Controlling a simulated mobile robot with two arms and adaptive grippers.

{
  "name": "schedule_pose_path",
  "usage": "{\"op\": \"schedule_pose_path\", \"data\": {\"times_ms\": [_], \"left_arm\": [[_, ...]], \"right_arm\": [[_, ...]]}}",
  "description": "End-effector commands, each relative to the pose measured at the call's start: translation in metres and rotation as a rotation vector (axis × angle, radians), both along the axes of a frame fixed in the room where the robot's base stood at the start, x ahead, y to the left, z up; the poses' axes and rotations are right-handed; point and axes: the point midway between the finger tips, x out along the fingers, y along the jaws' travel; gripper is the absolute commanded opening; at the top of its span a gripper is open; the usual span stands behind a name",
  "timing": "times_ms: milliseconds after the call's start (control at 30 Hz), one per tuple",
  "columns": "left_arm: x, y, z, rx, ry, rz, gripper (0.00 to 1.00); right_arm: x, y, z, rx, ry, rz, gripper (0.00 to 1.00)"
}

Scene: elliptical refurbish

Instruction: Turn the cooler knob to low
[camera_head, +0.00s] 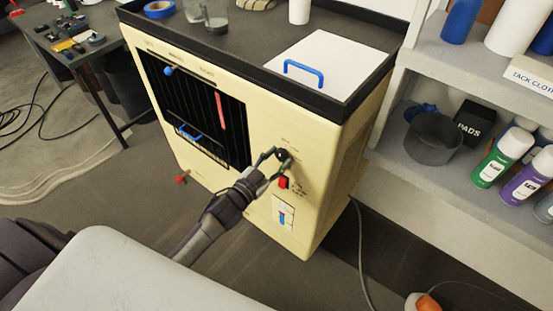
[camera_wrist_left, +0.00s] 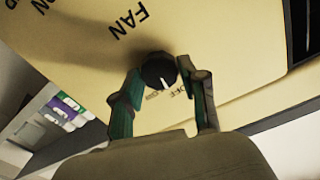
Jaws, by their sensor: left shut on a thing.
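The cooler (camera_head: 310,205) is a cream box with a dark grille, standing in the middle of the head view. Its black knob (camera_wrist_left: 159,70) has a white pointer line and sits on the cream panel near the printed word FAN. The knob also shows in the head view (camera_head: 282,154), partly covered by the fingers. My left gripper (camera_wrist_left: 160,78) is shut on the knob, one finger on each side of it. In the head view the left gripper (camera_head: 276,158) reaches the panel from below left. Lettering by the knob is partly hidden or too blurred to read. My right gripper is not in view.
A red switch (camera_head: 284,183) and a small plate with a blue part (camera_head: 282,214) sit below the knob. A white lid with a blue handle (camera_head: 304,72) lies on top. Shelves with spray cans (camera_head: 503,157) stand at right. A cable (camera_head: 360,250) crosses the floor.

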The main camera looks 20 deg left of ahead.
Motion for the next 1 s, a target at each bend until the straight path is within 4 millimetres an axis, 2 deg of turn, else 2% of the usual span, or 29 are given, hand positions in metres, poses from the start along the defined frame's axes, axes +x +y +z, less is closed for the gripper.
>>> {"op": "schedule_pose_path", "data": {"times_ms": [600,1000], "left_arm": [[-0.0005,-0.0004,-0.0016,0.473,-0.126,0.0,0.08],[-0.0005,-0.0005,-0.0014,0.643,-0.17,0.001,0.08]], "right_arm": [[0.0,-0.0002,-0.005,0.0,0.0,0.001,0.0],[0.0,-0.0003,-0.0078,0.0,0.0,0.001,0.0]]}}
